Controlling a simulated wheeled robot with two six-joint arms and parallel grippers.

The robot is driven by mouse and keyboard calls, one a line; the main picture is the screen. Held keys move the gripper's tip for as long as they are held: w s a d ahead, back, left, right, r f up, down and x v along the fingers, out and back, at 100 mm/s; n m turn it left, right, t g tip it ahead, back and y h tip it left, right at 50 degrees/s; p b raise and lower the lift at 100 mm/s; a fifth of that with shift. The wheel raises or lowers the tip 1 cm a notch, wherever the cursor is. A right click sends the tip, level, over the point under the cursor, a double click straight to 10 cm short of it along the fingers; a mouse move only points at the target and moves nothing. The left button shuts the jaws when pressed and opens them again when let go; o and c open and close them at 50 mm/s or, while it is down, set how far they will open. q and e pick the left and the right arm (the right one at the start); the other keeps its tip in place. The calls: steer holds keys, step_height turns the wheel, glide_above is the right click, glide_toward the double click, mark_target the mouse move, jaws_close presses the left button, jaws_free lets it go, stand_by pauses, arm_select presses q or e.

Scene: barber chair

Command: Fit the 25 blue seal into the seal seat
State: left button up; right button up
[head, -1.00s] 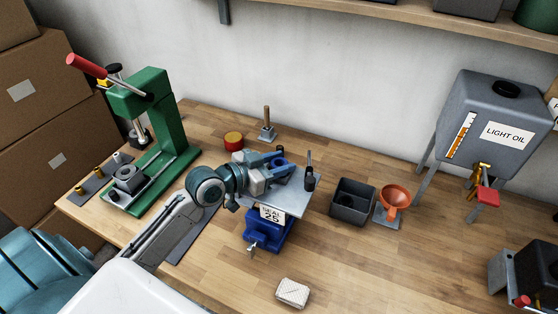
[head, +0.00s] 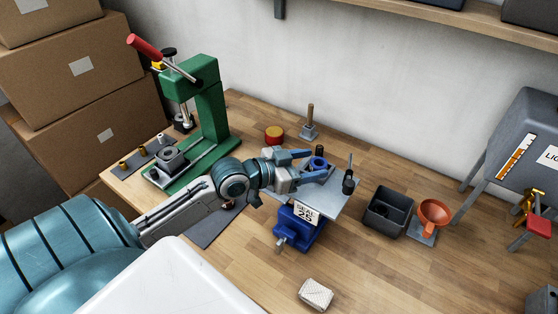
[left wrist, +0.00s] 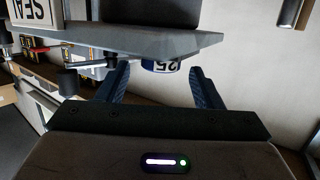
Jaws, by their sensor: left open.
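The blue seal (head: 319,163), a short ring, stands on the grey plate (head: 338,196) above the blue vise (head: 297,231), which bears a "SEAL 25" label. My left gripper (head: 307,164) is open, its fingers on either side of the seal's near side. In the left wrist view the picture is upside down: the seal (left wrist: 162,66), marked 25, shows beyond and between the open fingers (left wrist: 160,85), with a gap to each. A dark block with a round opening (head: 171,157) sits on the green press; I cannot tell whether it is the seal seat. My right gripper is not in view.
The green press (head: 213,105) with a red-knobbed lever stands left of the plate. A dark post (head: 348,183) stands at the plate's right edge. A black bin (head: 388,211) and an orange funnel (head: 434,213) are to the right. The front right bench is mostly clear.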

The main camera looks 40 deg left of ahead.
arm_select(q)
steer(key=v, duration=0.3)
steer(key=p+v, duration=0.6)
steer(key=p, duration=0.1)
steer(key=shift+p, duration=0.35)
stand_by(0.3)
